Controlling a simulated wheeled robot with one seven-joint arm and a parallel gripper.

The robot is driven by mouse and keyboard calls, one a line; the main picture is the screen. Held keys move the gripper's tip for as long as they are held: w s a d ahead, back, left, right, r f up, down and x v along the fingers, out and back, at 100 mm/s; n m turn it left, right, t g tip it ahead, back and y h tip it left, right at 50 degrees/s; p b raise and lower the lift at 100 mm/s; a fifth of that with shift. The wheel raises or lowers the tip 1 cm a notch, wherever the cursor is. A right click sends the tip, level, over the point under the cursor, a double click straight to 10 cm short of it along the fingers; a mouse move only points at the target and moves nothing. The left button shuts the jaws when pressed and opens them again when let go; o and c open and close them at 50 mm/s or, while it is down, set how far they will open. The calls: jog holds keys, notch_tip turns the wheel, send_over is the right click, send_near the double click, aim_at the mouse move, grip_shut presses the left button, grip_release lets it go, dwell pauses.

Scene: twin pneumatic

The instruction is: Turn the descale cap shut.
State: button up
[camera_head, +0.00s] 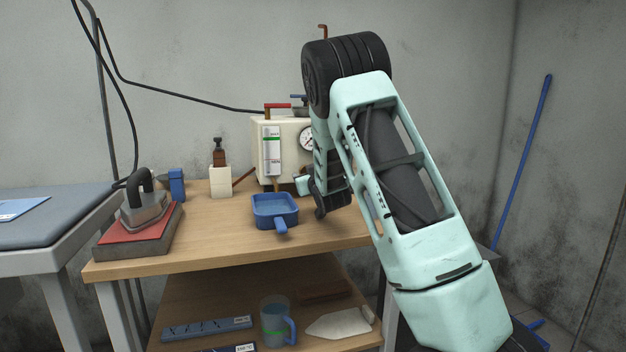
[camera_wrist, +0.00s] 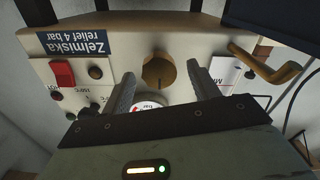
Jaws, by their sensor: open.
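A round brass-coloured cap with a dark mark on its face, which looks like the descale cap (camera_wrist: 159,73), is on the cream front of the boiler in the wrist view. My gripper (camera_wrist: 160,70) is open, with one finger to each side of the cap. Gaps show between cap and fingers; whether the fingertips reach its depth I cannot tell. In the head view the cream boiler (camera_head: 261,151) stands at the back of the wooden table. My arm covers its right part, and I cannot make out the cap there.
A brass spout or pipe (camera_wrist: 268,68) juts out right of the cap. A red switch (camera_wrist: 62,74) sits left. A blue handled tray (camera_head: 275,212) stands before the boiler. An iron (camera_head: 146,207) and a white bottle (camera_head: 221,181) are further left.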

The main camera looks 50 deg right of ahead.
jog(key=v, duration=1.7)
jog(key=shift+a+f, duration=0.1)
jog(key=shift+a, duration=0.05)
